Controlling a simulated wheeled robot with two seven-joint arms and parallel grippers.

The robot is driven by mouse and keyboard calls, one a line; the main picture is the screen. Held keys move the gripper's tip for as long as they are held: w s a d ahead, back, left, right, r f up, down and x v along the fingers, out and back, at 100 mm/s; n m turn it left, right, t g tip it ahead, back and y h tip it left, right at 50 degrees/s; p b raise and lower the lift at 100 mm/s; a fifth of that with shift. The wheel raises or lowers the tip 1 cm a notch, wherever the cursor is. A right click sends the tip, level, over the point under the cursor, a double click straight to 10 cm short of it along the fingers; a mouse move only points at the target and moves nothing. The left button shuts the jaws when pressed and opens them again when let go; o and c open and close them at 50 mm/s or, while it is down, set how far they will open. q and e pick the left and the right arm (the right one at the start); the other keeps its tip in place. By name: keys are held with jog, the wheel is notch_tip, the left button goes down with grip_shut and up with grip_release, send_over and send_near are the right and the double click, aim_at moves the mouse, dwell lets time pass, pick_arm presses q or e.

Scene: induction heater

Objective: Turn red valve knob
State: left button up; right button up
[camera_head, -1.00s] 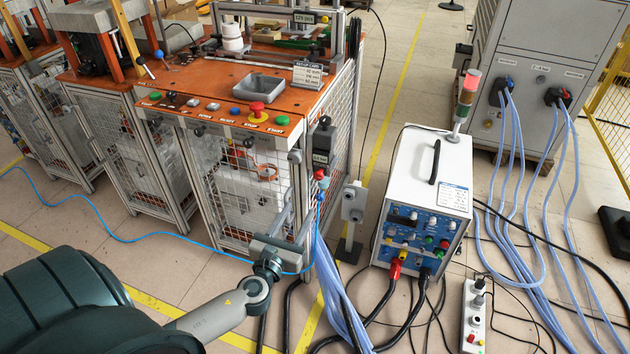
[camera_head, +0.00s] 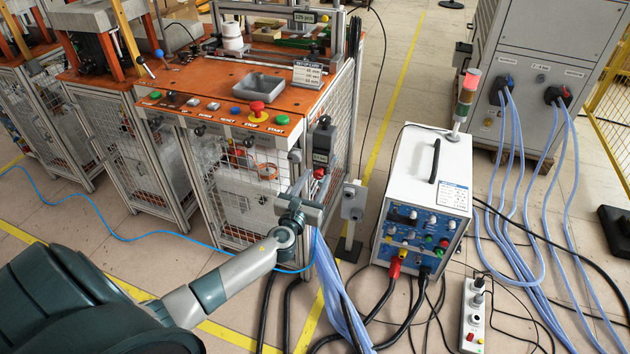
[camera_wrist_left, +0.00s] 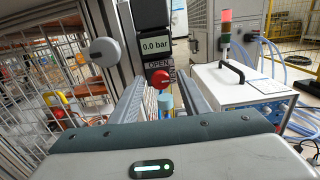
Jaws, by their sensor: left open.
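The red valve knob (camera_wrist_left: 160,78) is near the middle of the left wrist view, below a dark pressure gauge (camera_wrist_left: 155,46) reading 0.0 bar and an OPEN label. In the head view the red knob (camera_head: 319,173) shows at the front right corner post of the orange-topped bench, partly hidden. My left gripper (camera_head: 306,182) is open, its fingers pointing at the knob. In the left wrist view the knob appears between the two fingertips; I cannot tell whether they are level with it. A blue fitting (camera_wrist_left: 165,102) shows below the knob. My right gripper is not in view.
A grey knob (camera_wrist_left: 104,51) sticks out left of the fingers. The bench's mesh panels (camera_head: 230,180) lie left of the valve. A white power unit (camera_head: 430,190) stands to the right. Blue hoses (camera_head: 340,300) and black cables run on the floor below.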

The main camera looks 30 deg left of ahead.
pick_arm(q)
jog(key=shift+w, duration=0.1)
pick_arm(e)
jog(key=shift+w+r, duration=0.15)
pick_arm(q)
jog(key=c, duration=1)
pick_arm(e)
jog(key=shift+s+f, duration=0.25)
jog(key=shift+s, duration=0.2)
